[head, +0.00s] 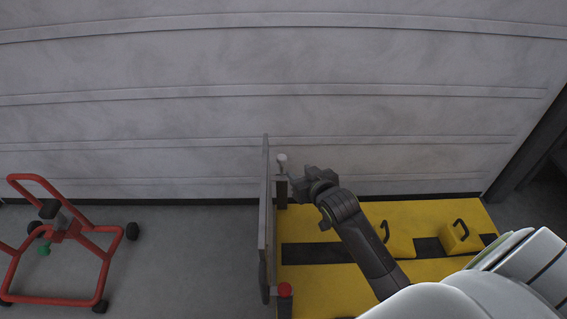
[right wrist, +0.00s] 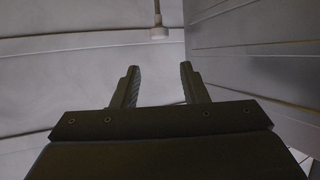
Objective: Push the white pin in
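The white pin (head: 282,160) is a small pale knob on a thin stem at the top of a dark post, beside an upright grey panel (head: 264,220). My right gripper (head: 300,178) is just right of the pin and a little below it in the head view, apart from it. In the right wrist view the pin's round end (right wrist: 159,33) hangs beyond the gap between the fingertips (right wrist: 158,68). The two fingers are spread with nothing between them. My left gripper is not in view.
A red knob (head: 284,289) sits on a second post nearer me. A yellow platform (head: 330,222) with black bands and yellow blocks with black handles (head: 461,238) lies to the right. A red wheeled stand (head: 85,262) is at left. A grey ribbed wall closes the back.

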